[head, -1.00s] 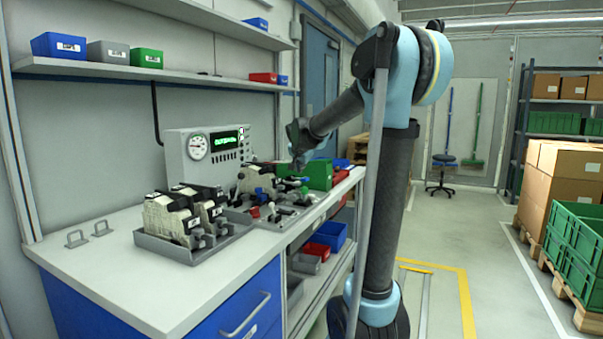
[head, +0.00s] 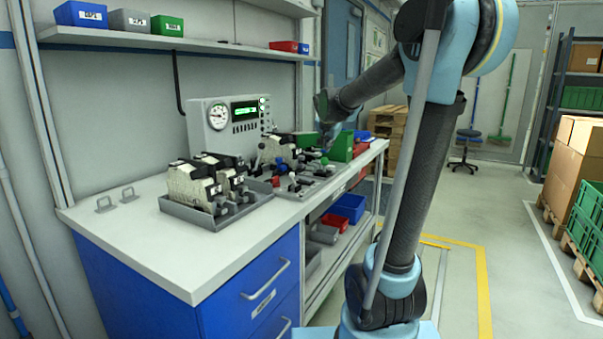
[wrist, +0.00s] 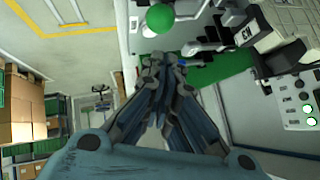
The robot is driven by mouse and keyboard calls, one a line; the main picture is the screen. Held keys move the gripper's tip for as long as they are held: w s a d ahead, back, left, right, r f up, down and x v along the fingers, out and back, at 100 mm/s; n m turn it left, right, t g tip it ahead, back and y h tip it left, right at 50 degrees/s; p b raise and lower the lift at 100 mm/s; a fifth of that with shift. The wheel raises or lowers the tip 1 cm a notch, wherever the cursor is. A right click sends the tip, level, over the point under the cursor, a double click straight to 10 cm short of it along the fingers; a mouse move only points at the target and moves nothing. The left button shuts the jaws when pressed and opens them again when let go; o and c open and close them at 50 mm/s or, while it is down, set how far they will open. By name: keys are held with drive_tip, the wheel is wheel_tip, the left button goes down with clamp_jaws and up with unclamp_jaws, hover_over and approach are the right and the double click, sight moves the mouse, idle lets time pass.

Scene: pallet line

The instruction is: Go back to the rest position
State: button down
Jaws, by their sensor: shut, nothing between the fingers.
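My gripper (wrist: 163,62) shows large in the wrist view, its fingers together and nothing between them. In the head view my gripper (head: 327,136) hangs at the end of my arm, over the far end of the workbench near the green bin (head: 342,147). From here I cannot tell whether it touches anything. My arm rises on the right of the head view and bends over to the left.
The white workbench (head: 140,235) carries a grey tray (head: 190,215) with valve-like parts, more parts behind it, and a gauge box (head: 225,122). A shelf (head: 200,46) with small bins hangs above. Floor (head: 505,230) is clear at right; green crates (head: 585,225) stand at the right edge.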

drive_tip(key=s+d+f+n+g, duration=0.1)
drive_tip(key=s+f+n+g, duration=0.1)
drive_tip(key=s+f, duration=0.6)
drive_tip(key=s+d+f+n+g+y, duration=0.1)
drive_tip(key=s+f, duration=0.7)
drive_tip(key=s, duration=1.2)
drive_tip(key=s+d+f+n+g, duration=0.3)
drive_tip(key=s+f, duration=0.5)
drive_tip(key=s, duration=0.6)
drive_tip(key=shift+f+n+g, duration=0.15)
drive_tip(key=shift+n+g, duration=0.35)
drive_tip(key=shift+n, duration=0.5)
